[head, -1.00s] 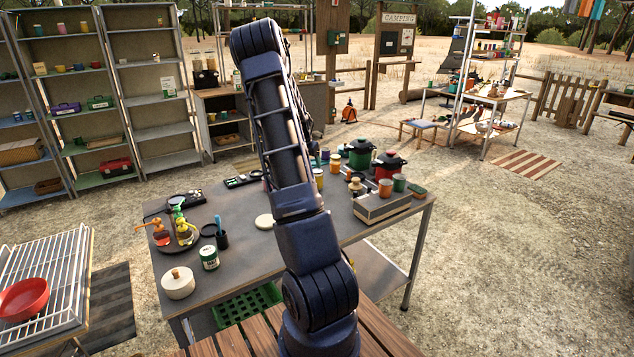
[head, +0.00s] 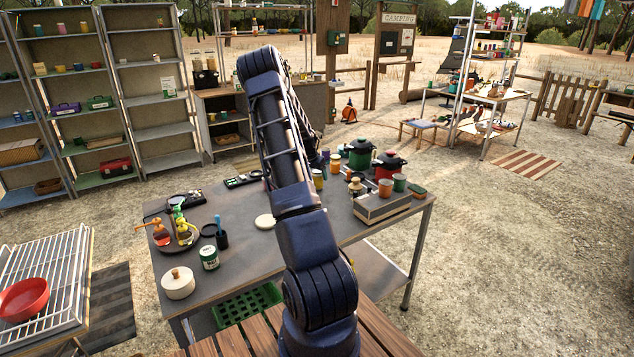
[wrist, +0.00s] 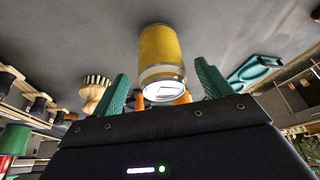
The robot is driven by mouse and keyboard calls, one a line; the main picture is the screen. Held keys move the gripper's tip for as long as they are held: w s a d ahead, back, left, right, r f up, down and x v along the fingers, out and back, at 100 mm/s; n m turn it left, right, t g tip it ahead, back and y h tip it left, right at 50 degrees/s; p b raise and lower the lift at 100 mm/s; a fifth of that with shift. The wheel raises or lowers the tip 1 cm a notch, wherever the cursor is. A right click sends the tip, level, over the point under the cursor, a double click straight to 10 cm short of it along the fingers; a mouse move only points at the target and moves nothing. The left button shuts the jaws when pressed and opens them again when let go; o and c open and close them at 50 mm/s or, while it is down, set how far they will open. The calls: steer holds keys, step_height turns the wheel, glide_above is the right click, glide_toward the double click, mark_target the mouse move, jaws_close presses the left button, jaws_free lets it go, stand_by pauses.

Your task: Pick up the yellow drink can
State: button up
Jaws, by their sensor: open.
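The yellow drink can (wrist: 162,50) shows in the wrist view against a grey tabletop, with its silver end towards me. It lies between the lines of my two teal fingers and appears just beyond their tips. My gripper (wrist: 163,88) is open, one finger on each side of the can's near end. I cannot tell if either finger touches it. In the head view, a yellow cylinder (head: 318,180) stands on the table (head: 250,265) just right of my arm, likely the same can. My arm hides my gripper there.
In the wrist view, a wooden brush (wrist: 95,92) lies left of the can and a teal item (wrist: 255,70) right of it.

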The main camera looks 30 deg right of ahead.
mark_target(318, 178)
steer(key=x, duration=0.4)
steer(key=shift+w+d+f, duration=0.1)
steer(key=shift+w, duration=0.1)
steer(key=c, duration=1)
steer(key=shift+c, duration=0.2)
